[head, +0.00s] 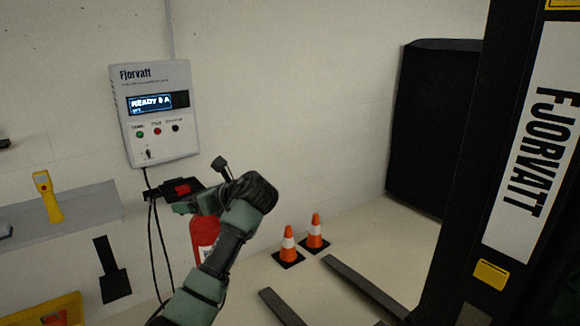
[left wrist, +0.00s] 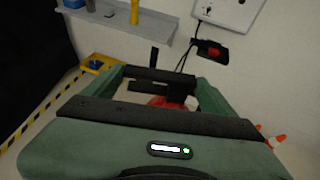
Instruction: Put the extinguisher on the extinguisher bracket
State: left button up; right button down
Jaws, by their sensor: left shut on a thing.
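The red extinguisher (head: 203,236) hangs from my left gripper (head: 184,206), partly hidden behind my own wrist and forearm. My left gripper is shut on it near its top. In the left wrist view a bit of the red body (left wrist: 157,101) shows between the fingers, with dark parts at its top. A black wall plate (head: 113,272), which looks like the extinguisher bracket, is on the wall to the left of and below the gripper. Its upper strip also shows in the left wrist view (left wrist: 154,56). The extinguisher is apart from it. My right gripper is not in view.
A grey control box (head: 155,146) is on the wall, with cables and a black-and-red holder (head: 183,188) below. A grey shelf (head: 85,205) carries a yellow device (head: 47,197). A yellow bin (head: 50,308) is lower left. Two cones (head: 288,247) and dark forks (head: 362,286) are right.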

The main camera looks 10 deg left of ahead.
aim_at(117, 292)
jog(key=i+j+u, duration=0.5)
jog(key=i+j, duration=0.55)
jog(key=i, duration=0.05)
